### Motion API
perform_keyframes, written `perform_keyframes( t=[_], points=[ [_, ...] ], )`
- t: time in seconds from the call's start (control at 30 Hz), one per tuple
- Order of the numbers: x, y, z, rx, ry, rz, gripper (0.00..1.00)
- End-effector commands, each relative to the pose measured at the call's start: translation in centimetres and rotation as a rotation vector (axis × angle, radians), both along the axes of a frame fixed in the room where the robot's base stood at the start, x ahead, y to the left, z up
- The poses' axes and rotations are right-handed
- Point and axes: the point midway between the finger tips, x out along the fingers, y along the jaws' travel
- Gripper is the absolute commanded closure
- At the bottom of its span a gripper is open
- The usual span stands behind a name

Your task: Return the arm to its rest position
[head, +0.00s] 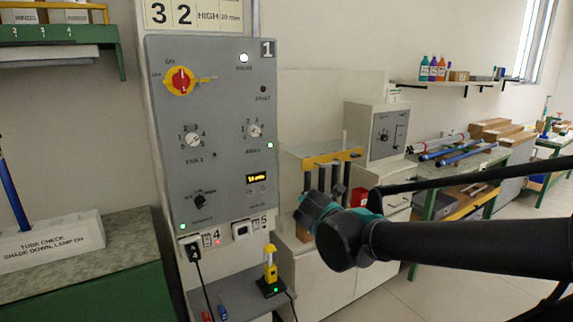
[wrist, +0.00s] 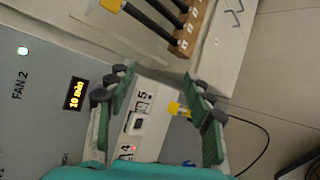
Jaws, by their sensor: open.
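My arm (head: 460,243) reaches in from the right in the head view, black with a dark rounded joint and teal parts at its far end. In the wrist view my gripper (wrist: 158,85) is open, its two green-padded fingers apart with nothing between them. Beyond the fingers is the lower part of the grey control panel (head: 215,130), with sockets marked 4 and 5. The panel's "10 min" display (wrist: 75,93) shows left of the fingers. The fingers are hard to make out in the head view.
A yellow and black device (head: 270,272) stands on a small shelf below the panel. Dark rods hang at a yellow-fronted rack (head: 325,159) behind my arm. Open floor lies at lower right.

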Motion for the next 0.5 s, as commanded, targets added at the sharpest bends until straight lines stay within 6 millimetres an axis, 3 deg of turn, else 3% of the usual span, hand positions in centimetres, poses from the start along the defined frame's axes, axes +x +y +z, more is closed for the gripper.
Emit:
perform_keyframes(
  t=[0.03, 0.2, 0.33, 0.5],
  points=[
    [-0.6, -2.8, -2.3, 0.120, 0.050, -0.123, 0.48],
    [-4.9, -9.3, -10.2, 0.574, 0.204, -0.570, 0.48],
    [-9.2, -12.0, -15.3, 0.899, 0.292, -0.919, 0.48],
    [-14.0, -12.7, -19.5, 1.218, 0.367, -1.279, 0.48]
  ],
)
